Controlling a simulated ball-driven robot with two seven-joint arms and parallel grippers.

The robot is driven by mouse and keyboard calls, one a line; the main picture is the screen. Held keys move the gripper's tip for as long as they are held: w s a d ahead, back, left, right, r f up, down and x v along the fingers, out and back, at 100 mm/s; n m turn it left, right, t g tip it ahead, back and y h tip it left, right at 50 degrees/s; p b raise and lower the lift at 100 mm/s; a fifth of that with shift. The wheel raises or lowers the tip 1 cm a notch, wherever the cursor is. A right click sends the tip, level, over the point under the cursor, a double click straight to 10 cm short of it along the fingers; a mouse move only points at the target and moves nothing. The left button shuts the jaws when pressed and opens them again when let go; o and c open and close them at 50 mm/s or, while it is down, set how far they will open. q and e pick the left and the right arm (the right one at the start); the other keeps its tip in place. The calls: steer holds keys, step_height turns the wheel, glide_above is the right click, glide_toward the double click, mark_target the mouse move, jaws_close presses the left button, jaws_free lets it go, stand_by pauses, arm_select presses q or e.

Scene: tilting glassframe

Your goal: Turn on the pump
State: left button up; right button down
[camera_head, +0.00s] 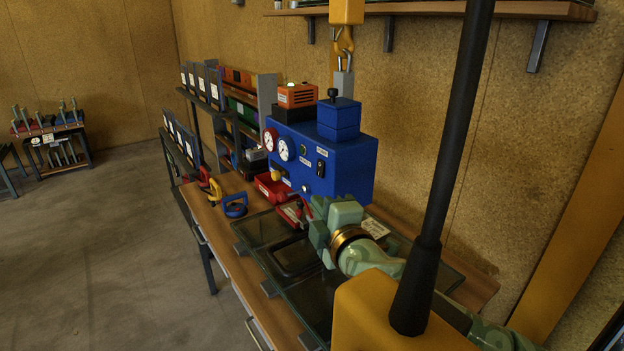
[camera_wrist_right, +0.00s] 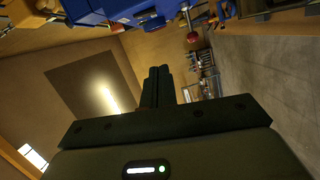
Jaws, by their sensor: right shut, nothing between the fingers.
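The blue pump box (camera_head: 345,178) stands on the workbench against the wall. Its front carries two round white gauges (camera_head: 284,149), small labels and a black switch (camera_head: 321,168); whether that switch is on or off is too small to tell. My right gripper (camera_head: 312,222) is just below and in front of the box's lower front edge, with its fingers together and empty. In the right wrist view the shut fingers (camera_wrist_right: 158,88) point up the picture, with blue parts of the box (camera_wrist_right: 95,12) at the top edge. My left gripper is out of view.
A glass-topped frame (camera_head: 268,232) lies on the bench under my right arm. A blue suction cup (camera_head: 235,205), a yellow one (camera_head: 215,190) and a red bin (camera_head: 273,188) are nearby. A black pole (camera_head: 455,150) crosses the foreground. A hook (camera_head: 344,45) hangs above the box.

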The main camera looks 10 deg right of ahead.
mark_target(320, 169)
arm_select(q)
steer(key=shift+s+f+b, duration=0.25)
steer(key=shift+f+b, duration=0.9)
arm_select(e)
steer(key=w+d, duration=0.2)
steer(key=w, duration=0.9)
steer(key=shift+w+d+f, duration=0.15)
steer(key=shift+w+f, duration=0.1)
steer(key=shift+f, duration=0.2)
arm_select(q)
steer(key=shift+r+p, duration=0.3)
arm_select(e)
steer(key=shift+w+d+f+n, duration=0.1)
steer(key=shift+d+n, duration=0.25)
steer(key=shift+n, duration=0.05)
